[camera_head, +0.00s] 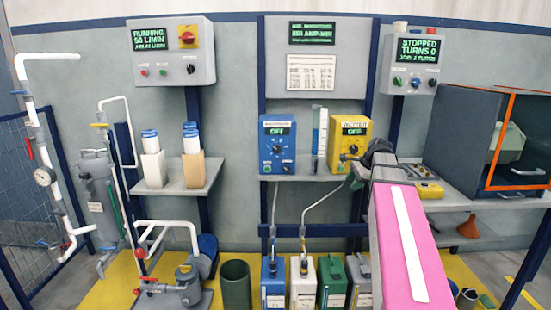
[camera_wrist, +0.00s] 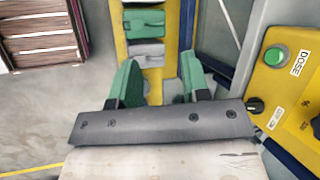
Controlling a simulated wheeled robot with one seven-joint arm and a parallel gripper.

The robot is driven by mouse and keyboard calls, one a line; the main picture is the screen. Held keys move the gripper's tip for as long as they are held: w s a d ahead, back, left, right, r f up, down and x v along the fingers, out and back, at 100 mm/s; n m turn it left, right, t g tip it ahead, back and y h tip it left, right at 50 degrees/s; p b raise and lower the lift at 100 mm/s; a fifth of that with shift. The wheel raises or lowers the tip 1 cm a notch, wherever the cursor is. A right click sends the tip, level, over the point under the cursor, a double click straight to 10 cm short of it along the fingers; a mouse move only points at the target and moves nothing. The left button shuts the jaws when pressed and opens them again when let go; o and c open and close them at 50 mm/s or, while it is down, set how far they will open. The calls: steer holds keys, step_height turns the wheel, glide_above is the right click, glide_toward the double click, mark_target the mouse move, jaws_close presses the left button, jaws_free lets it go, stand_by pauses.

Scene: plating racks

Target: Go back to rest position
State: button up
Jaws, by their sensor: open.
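My gripper (camera_wrist: 160,66) shows in the wrist view with its two green fingers spread apart and nothing between them. The floor with its yellow strip and several canisters lies below and beyond the fingers. In the head view, my pink arm with a white stripe reaches in from the lower right. Its dark far end is near the right side of the middle shelf, close to the yellow control box. The fingers are mostly hidden there.
A blue control box (camera_head: 277,144) and a yellow control box (camera_head: 349,141) stand on the middle shelf. Canisters, including a white one (camera_head: 303,285), stand below. A dark cabinet (camera_head: 462,140) with an orange-framed opening is at right. A yellow box with a green button (camera_wrist: 277,57) is close right of my gripper.

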steer(key=s+a+f+n+g+h, duration=0.1)
steer(key=s+a+f+n, duration=0.2)
steer(key=f, duration=0.6)
steer(key=s+a+f+n+g+h, duration=0.1)
steer(key=s+a+f+n+h, duration=0.1)
steer(key=s+a+f+n, duration=0.2)
steer(key=s+a+f+n+g+h, duration=0.1)
steer(key=s+a+f+n, duration=0.3)
steer(key=s+f+n, duration=0.4)
step_height(320, 180, down, 8)
steer(key=shift+s+a+r+h, duration=0.2)
steer(key=shift+s+a+h, duration=0.1)
steer(key=shift+s, duration=0.75)
